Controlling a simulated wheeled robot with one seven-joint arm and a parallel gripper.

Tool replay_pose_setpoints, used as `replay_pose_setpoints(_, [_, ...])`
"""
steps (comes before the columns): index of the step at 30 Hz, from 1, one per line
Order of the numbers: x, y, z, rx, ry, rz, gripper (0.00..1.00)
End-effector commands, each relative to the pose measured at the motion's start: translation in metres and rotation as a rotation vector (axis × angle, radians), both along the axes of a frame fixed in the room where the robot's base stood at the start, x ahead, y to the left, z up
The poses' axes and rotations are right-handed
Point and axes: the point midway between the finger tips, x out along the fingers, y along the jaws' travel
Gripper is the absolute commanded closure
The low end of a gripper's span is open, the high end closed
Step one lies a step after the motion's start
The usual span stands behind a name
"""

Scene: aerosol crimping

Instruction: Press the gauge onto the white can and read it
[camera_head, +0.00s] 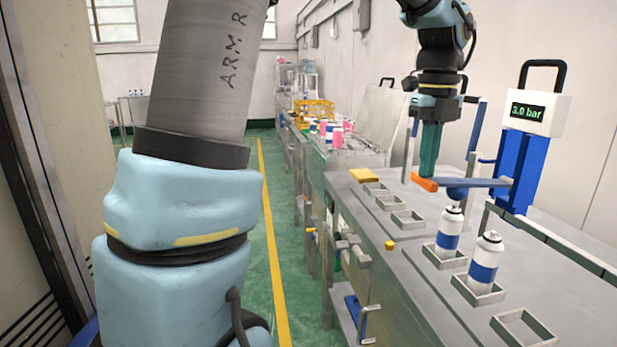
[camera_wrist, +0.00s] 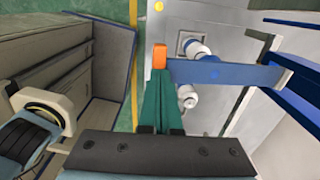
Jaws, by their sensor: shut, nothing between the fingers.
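The gauge's white display box (camera_head: 537,112) reads 3.0 bar in green. It stands on a blue post (camera_head: 515,170) at the right. A blue lever bar (camera_head: 475,183) reaches left from it and ends in an orange tip (camera_head: 424,182). A dark blue head (camera_head: 457,193) under the bar sits right at the top of a white can with a blue band (camera_head: 449,232); whether they touch is hard to tell. My gripper (camera_head: 427,172) points down with green fingers shut and empty, at the bar just behind the orange tip. In the wrist view the bar (camera_wrist: 230,74) crosses beyond the fingertips.
A second white can with a blue band (camera_head: 485,262) stands in a nearer square holder. An empty holder (camera_head: 523,328) is at the front right, and several empty ones line the bench's far part. A yellow button (camera_head: 390,245) is on the bench (camera_head: 400,290). Pink and white cans stand farther back.

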Motion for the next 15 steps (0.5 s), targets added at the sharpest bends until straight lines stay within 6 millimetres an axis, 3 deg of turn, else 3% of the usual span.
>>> replay_pose_setpoints(1, [0.0, -0.001, 0.015, 0.001, 0.0, 0.0, 1.0])
replay_pose_setpoints(15, [0.002, -0.011, 0.082, 0.0, 0.0, 0.0, 1.0])
